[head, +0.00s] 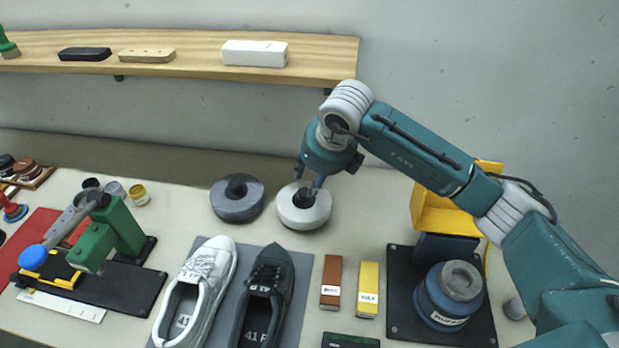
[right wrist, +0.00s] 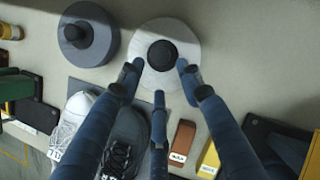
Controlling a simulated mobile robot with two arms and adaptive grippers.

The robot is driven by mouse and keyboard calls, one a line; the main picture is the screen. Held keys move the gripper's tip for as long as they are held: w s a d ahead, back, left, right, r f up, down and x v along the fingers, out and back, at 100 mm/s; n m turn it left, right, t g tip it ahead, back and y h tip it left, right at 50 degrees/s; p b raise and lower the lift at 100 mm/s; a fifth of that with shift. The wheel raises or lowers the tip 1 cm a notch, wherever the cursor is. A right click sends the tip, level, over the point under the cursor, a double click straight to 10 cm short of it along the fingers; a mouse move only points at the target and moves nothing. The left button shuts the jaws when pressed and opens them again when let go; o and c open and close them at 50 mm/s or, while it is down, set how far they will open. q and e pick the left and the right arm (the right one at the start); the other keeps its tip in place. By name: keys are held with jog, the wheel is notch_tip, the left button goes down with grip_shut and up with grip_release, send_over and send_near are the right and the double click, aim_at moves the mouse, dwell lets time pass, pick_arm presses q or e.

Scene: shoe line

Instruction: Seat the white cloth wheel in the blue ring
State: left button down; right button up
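The white cloth wheel (head: 318,215) lies flat at the back of the table with a black knob on top. In the right wrist view the white wheel (right wrist: 185,75) is right under my right gripper (right wrist: 158,76). The fingers of my right gripper (head: 309,178) are spread around the knob, open, with space between them and it. The blue ring (head: 434,302) appears to be the blue round body on a black base plate at the right; a grey disc with a knob sits in its top. My left gripper is not in view.
A grey wheel (head: 228,206) with a black knob lies just left of the white one. Two shoes (head: 205,270) stand on a grey mat in front. A brown block (head: 331,278) and a yellow block (head: 368,283) lie between the shoes and the base plate. A shelf (head: 200,60) hangs behind.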

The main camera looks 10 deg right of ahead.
jog(key=p+v, duration=0.1)
jog(key=v, duration=0.2)
dwell(0.7)
